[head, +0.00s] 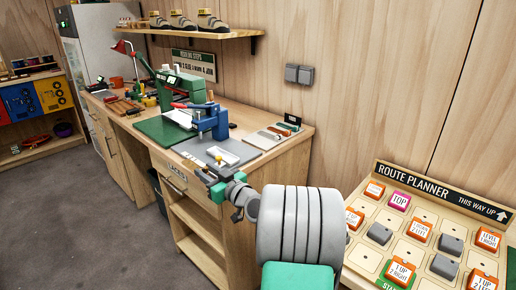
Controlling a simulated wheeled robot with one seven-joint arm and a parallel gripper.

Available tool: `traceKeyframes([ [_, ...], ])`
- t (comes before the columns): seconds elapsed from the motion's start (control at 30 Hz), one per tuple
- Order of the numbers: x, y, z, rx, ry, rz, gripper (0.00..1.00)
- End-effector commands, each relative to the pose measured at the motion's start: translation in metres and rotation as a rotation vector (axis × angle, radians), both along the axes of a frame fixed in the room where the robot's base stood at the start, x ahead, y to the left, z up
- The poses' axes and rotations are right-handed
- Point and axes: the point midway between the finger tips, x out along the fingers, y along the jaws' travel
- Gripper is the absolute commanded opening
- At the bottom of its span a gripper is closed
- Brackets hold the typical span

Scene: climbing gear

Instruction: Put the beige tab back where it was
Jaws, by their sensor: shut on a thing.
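My gripper (213,174) is at the front edge of the workbench, by the grey mat, below the blue bench press (211,122). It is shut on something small. A small pale yellow piece (218,155) shows at its tip and looks like the beige tab, but it is too small to tell its shape.
The workbench (300,143) also carries a green mat (165,131), a green machine (182,88) and a red lamp (123,47). A shelf with shoes (208,35) hangs above. A route planner board (364,215) with several blocks stands at the right.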

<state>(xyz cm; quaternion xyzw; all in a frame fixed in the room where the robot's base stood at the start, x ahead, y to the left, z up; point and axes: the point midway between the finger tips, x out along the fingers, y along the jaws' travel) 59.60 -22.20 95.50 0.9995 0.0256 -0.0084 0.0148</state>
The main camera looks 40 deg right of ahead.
Motion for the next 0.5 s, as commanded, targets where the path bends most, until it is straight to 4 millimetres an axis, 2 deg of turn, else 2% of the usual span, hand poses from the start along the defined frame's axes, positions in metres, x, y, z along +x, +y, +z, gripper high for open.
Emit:
traceKeyframes([
  [0.03, 0.0, -0.038, 0.007, -0.008, -0.004, -0.051, 0.0],
  [0.1, -0.003, -0.086, 0.024, -0.006, -0.002, -0.12, 0.0],
  [0.2, -0.014, -0.146, 0.049, 0.0, -0.005, -0.215, 0.0],
  [0.33, -0.03, -0.2, 0.076, 0.013, -0.014, -0.307, 0.0],
  [0.4, -0.037, -0.217, 0.086, 0.02, -0.018, -0.338, 0.0],
  [0.5, -0.04, -0.229, 0.092, 0.026, -0.021, -0.359, 0.0],
])
